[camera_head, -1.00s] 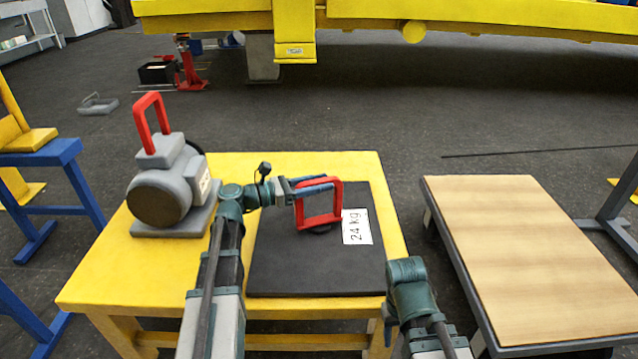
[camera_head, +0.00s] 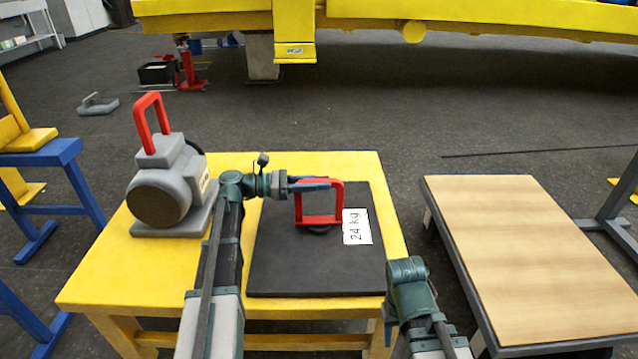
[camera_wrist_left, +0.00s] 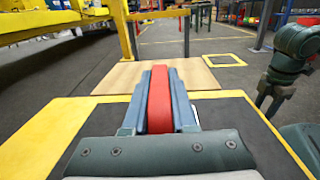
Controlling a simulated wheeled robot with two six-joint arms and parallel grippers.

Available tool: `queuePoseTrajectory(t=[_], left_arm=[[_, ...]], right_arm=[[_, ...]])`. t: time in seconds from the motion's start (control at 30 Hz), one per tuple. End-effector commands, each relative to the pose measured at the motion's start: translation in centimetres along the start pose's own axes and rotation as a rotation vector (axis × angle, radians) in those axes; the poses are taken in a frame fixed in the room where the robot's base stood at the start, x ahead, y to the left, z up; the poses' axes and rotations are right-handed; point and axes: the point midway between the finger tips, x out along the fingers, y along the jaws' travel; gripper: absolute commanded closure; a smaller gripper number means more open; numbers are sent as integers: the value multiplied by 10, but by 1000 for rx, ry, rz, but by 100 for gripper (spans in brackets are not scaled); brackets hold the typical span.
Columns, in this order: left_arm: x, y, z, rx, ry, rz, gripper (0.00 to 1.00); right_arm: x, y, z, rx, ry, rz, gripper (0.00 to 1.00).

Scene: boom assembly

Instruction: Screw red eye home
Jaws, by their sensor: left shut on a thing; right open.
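The red eye (camera_head: 338,205) is a squarish red loop standing upright on a dark plate (camera_head: 285,262), which lies on the yellow table (camera_head: 140,285). A white "24 kg" label (camera_head: 356,227) is beside its foot. My left gripper (camera_head: 318,184) is shut on the upper part of the red eye. In the left wrist view the red bar (camera_wrist_left: 160,100) sits between the two grey-blue fingers. The eye's foot is partly in shadow, so I cannot tell how its thread sits. My right arm shows at the lower right, but its fingertips are out of view.
A grey motor-like unit (camera_head: 165,190) with a red handle (camera_head: 152,122) stands on the table's left. A cart with a wooden top (camera_head: 530,255) stands to the right, across a floor gap. A blue trestle (camera_head: 45,160) is at the left.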

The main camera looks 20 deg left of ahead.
Motion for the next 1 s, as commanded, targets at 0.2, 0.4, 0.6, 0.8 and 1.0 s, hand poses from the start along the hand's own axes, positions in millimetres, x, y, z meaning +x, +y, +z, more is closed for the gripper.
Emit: queuePoseTrajectory(t=[0.2,0.4,0.6,0.8,1.0], left_arm=[[0,5,0,0,0,-167,100],[0,4,0,0,0,-287,100],[0,2,0,0,0,-364,100],[1,1,0,0,0,-398,100],[1,0,0,0,0,-405,100]], right_arm=[[0,0,0,0,0,0,50],[0,0,0,0,0,0,50],[0,0,0,0,0,0,50],[0,0,0,0,0,0,50],[0,0,0,0,0,0,50]])
